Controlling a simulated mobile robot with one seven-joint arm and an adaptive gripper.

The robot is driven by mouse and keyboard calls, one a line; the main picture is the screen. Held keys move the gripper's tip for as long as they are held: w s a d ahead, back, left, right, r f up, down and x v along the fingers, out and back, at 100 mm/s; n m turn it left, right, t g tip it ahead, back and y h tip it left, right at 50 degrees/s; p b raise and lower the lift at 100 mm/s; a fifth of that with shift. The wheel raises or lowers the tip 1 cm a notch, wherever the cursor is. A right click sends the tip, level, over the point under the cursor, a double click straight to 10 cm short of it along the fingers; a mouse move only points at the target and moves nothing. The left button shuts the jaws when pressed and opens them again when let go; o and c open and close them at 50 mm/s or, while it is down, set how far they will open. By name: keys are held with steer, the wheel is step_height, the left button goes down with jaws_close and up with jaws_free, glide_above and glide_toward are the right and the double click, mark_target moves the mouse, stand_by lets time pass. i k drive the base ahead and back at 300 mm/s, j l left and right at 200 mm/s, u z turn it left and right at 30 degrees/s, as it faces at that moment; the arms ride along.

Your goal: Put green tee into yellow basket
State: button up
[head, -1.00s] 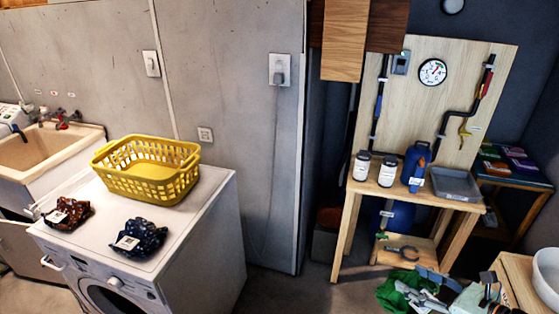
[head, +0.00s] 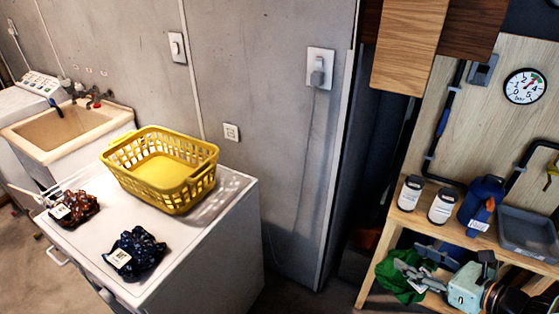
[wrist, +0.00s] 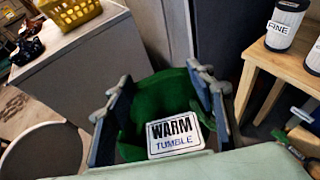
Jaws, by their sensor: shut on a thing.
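The green tee (head: 394,281) is a bunched dark green cloth held in my gripper (head: 420,276) at the lower right of the head view. In the wrist view the green tee (wrist: 160,100) sits between the two fingers of my gripper (wrist: 165,98), with a white tag reading "WARM TUMBLE". My gripper is shut on it, in the air. The yellow basket (head: 192,193) stands upright on the white washer, left of my gripper and apart from it. Its visible inside is empty. Part of the basket (wrist: 70,14) shows at the wrist view's top left.
A brown-red patterned cloth (head: 75,208) and a dark blue patterned cloth (head: 135,253), both tagged, lie on the washer (head: 205,245) in front of the basket. A workbench (head: 410,222) with white jars (head: 442,207) and a blue jug (head: 482,203) stands at right. A grey wall stands behind.

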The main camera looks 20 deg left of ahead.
mark_target(162, 179)
steer(key=i+l+u, duration=0.1)
steer(key=i+u, duration=0.15)
steer(key=u, duration=0.15)
steer(key=i+l+u, duration=0.15)
steer(key=u, duration=0.25)
steer(key=i+l+u, duration=0.1)
steer(key=u, duration=0.3)
steer(key=l+u, duration=0.45)
steer(key=i+l+u, duration=0.1)
steer(key=u, duration=0.3)
steer(key=l+u, duration=0.4)
steer(key=j, duration=0.1)
